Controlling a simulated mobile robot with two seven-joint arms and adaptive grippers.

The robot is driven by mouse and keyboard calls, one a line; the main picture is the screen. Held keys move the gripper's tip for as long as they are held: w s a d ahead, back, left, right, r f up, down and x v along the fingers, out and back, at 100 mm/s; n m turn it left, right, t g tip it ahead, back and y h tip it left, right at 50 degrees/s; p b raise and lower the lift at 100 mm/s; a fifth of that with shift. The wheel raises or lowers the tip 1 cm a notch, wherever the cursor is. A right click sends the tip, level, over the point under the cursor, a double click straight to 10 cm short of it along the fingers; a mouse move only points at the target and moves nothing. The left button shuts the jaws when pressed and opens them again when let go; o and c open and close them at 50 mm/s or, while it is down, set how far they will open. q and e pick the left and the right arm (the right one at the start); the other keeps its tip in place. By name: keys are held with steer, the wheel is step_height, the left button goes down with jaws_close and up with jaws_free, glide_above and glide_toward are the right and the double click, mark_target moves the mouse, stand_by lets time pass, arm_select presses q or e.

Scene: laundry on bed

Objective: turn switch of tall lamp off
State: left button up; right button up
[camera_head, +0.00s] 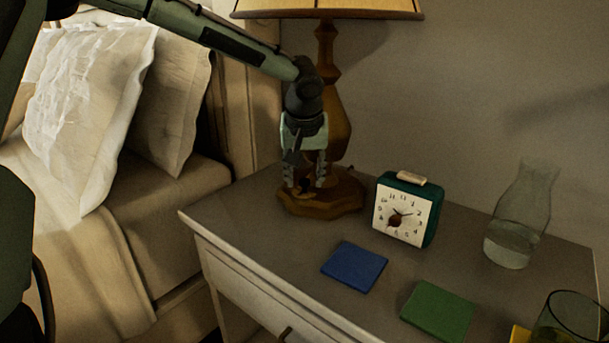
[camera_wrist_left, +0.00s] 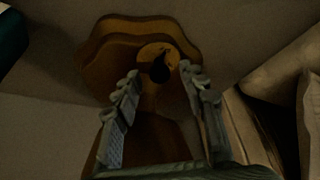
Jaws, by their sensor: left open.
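The tall lamp (camera_head: 340,124) stands upright at the back of the nightstand, with a turned wooden stem, a scalloped wooden base (camera_head: 330,204) and a lit shade (camera_head: 330,8). My left gripper (camera_head: 303,184) points down in front of the stem, just above the base, and hides part of both. In the left wrist view its two fingers (camera_wrist_left: 160,90) are apart. A dark, drop-shaped switch (camera_wrist_left: 160,70) on a round, lighter plate shows on the lamp base (camera_wrist_left: 105,50), between and beyond the fingertips. I cannot tell whether a finger touches it. My right gripper is not seen.
On the nightstand (camera_head: 240,222), a green alarm clock (camera_head: 404,210) stands right of the lamp. A glass carafe (camera_head: 518,215), blue coaster (camera_head: 354,267), green coaster (camera_head: 438,310) and drinking glass (camera_head: 572,322) are farther right or nearer. The bed with pillows (camera_head: 85,110) is at left.

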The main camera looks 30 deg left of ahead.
arm_select(q)
steer(key=v, duration=0.7)
steer(key=shift+r, duration=0.2)
steer(key=shift+s+d, duration=0.1)
steer(key=shift+s, duration=0.05)
